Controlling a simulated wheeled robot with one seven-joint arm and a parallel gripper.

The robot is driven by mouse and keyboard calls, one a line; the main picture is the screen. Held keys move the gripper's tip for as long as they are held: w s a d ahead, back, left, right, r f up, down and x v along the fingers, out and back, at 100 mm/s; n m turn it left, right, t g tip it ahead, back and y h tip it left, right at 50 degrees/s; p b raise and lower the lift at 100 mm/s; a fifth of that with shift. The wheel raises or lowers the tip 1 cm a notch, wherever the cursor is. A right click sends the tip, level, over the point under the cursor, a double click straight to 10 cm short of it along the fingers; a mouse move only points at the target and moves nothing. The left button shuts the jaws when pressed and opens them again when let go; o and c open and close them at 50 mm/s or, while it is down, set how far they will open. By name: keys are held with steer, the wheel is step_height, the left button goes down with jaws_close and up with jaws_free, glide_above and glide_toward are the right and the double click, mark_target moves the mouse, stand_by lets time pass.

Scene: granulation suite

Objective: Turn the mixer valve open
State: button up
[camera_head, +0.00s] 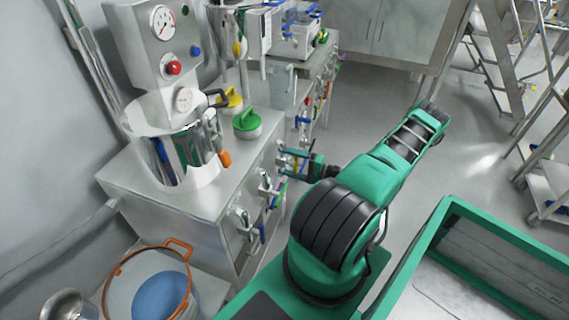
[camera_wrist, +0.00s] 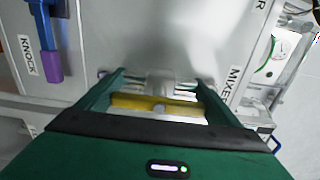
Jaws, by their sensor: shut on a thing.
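A yellow valve handle (camera_wrist: 140,102) lies crosswise between the two green fingers of my gripper (camera_wrist: 162,84) in the wrist view. A silvery valve body (camera_wrist: 158,82) joins it to the grey panel. A label reading MIXER (camera_wrist: 234,86) is on the panel just right of it. My gripper is shut on the yellow handle.
A blue and purple lever (camera_wrist: 50,50) beside a KNOCK label (camera_wrist: 28,56) is left in the wrist view. Other levers (camera_head: 268,190) line the cabinet front (camera_head: 235,215). A bowl with an orange rim (camera_head: 120,275) stands lower left. Open floor (camera_head: 375,100) lies right of the cabinet.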

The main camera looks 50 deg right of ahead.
steer(key=shift+a+f, duration=0.1)
steer(key=shift+f, duration=0.05)
stand_by(0.3)
steer(key=o, duration=0.9)
steer(key=shift+s, duration=0.2)
steer(key=v, duration=1)
steer(key=shift+s+d, duration=0.15)
steer(key=shift+d, duration=0.1)
